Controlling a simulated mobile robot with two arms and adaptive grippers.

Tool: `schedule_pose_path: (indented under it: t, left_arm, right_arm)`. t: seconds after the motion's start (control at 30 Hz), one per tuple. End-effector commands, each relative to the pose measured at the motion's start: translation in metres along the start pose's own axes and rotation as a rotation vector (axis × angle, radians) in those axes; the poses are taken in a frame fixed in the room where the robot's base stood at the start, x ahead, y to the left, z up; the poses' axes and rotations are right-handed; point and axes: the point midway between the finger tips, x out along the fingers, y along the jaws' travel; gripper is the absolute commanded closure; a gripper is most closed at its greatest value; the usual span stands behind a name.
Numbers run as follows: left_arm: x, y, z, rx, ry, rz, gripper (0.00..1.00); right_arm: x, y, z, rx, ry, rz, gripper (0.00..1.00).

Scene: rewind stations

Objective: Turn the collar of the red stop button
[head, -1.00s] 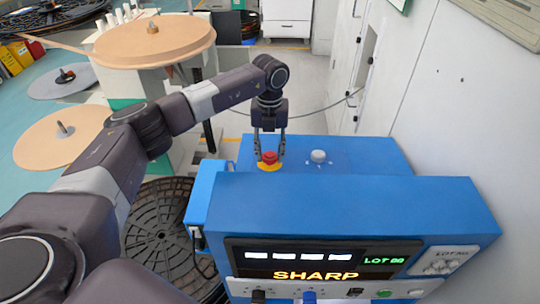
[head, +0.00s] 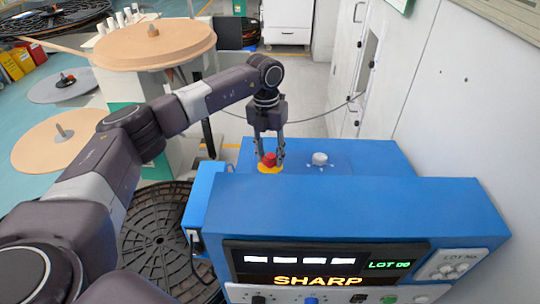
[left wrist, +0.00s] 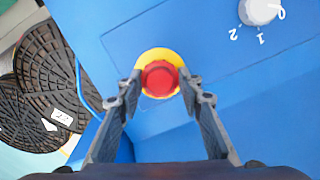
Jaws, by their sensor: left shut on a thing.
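The red stop button (head: 269,159) sits on a yellow base on top of the blue machine (head: 350,205). In the left wrist view the button (left wrist: 160,79) shows as a red cap with a darker red rim, centred between the fingertips, with the yellow ring (left wrist: 160,54) around it. My left gripper (head: 270,158) points down over the button, one finger on each side. It is shut on the button's red collar; in the left wrist view its fingertips (left wrist: 160,82) touch the sides. My right gripper is not in view.
A white-grey knob (head: 319,159) stands to the right of the button; its dial numbers show in the left wrist view. The machine's front has a lit display (head: 320,262). Black slatted reels (head: 158,235) lie at left, and a white wall is at right.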

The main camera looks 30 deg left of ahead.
Motion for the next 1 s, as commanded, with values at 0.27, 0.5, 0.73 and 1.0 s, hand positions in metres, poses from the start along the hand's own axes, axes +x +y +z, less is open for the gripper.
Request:
schedule_pose_path:
  t: [0.27,0.5,0.73,1.0]
  left_arm:
    - [-0.001,0.000,0.001,-0.002,-0.003,0.000,0.53]
    - [-0.001,0.000,0.000,-0.002,-0.001,0.000,0.48]
    - [-0.014,0.000,0.001,-0.002,-0.003,-0.001,0.48]
    - [-0.070,0.000,0.002,-0.002,-0.006,-0.001,0.48]
  right_arm:
    - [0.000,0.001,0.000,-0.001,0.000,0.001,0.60]
    - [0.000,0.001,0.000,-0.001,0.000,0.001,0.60]
    - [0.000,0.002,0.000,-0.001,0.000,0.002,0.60]
    - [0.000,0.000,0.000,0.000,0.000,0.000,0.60]
